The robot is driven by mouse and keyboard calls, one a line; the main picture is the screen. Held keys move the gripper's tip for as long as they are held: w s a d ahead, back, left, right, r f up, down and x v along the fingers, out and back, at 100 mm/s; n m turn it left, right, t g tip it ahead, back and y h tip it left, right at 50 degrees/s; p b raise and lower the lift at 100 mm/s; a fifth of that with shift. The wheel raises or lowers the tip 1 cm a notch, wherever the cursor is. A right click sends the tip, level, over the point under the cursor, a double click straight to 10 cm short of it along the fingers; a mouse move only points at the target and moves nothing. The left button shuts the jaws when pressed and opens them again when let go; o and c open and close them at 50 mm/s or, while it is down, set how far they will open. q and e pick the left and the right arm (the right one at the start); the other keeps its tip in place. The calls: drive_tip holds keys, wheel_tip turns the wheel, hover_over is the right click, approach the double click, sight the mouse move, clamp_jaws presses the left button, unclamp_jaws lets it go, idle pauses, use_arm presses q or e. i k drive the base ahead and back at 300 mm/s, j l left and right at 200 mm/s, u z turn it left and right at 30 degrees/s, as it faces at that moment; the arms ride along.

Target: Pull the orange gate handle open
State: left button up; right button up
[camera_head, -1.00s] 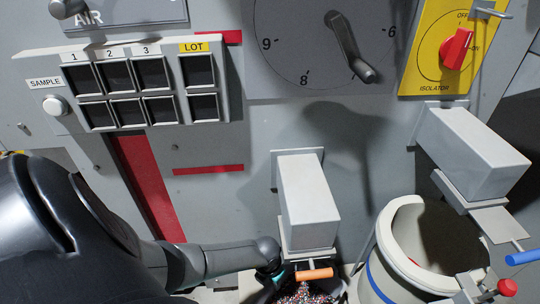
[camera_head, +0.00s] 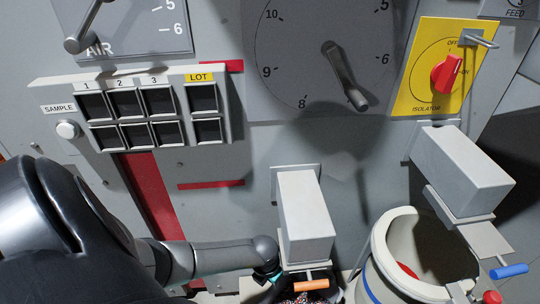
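The orange gate handle (camera_head: 311,285) is a short bar at the lower middle of the head view, in front of the gate plate under a grey chute (camera_head: 304,218). My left arm comes in from the left. My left gripper (camera_head: 274,280) is at the left end of the orange handle, close to it. Its fingers are dark and partly cut off by the bottom edge, so whether they grip the handle cannot be told. Speckled scrap (camera_head: 308,298) shows just below the handle. My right gripper is not in view.
A second chute (camera_head: 462,172) with a blue handle (camera_head: 509,271) stands to the right. A pale round bin (camera_head: 384,252) stands between the chutes. The wall panel carries a sample rack (camera_head: 150,105), a dial with a lever (camera_head: 345,78) and a yellow isolator (camera_head: 441,68).

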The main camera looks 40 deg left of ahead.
sight(312, 285)
drive_tip(key=u, duration=0.85)
